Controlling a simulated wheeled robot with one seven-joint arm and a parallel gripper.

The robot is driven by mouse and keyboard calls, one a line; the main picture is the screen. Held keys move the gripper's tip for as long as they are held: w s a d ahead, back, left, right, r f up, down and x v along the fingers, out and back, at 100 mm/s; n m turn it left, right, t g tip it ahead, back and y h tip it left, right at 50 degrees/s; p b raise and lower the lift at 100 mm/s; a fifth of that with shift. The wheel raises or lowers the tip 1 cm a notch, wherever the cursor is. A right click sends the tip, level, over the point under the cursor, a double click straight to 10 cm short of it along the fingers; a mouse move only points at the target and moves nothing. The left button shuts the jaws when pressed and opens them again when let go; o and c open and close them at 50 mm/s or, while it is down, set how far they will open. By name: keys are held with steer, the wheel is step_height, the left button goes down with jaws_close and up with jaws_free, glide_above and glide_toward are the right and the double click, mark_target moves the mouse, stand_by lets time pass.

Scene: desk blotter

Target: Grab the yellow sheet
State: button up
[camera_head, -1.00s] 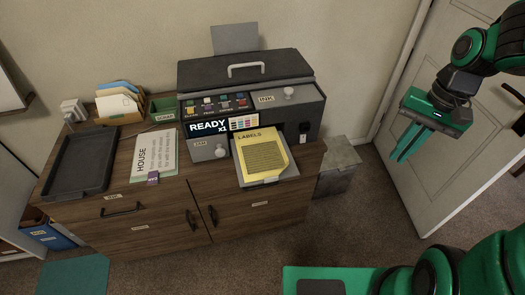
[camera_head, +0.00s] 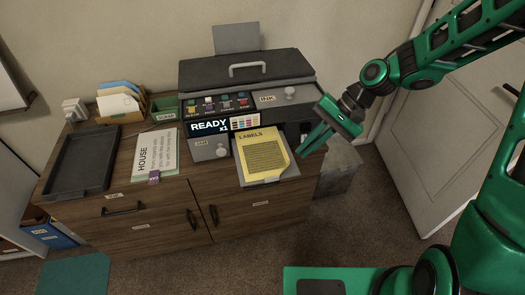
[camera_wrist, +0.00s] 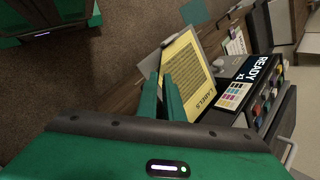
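The yellow sheet (camera_head: 262,157), headed LABELS, lies on the printer's grey output tray (camera_head: 270,180), with one corner at its right edge curled up. It also shows in the wrist view (camera_wrist: 188,72), beyond my fingertips. My gripper (camera_head: 306,150) is to the right of the sheet, above the tray's level, fingers pointing down and left. In the wrist view my two green fingers (camera_wrist: 161,78) have a narrow gap between them with nothing in it. The gripper appears open and apart from the sheet.
The printer (camera_head: 250,88) stands behind the tray, its panel reading READY X1. A HOUSE sheet (camera_head: 155,153), a black tray (camera_head: 82,160) and a file holder (camera_head: 121,103) lie to the left on the wooden cabinet. A grey bin (camera_head: 340,165) stands on the floor at right.

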steer(key=shift+x, duration=2.9)
steer(key=shift+s+a+r, duration=0.15)
jaws_close()
steer(key=shift+r, duration=0.15)
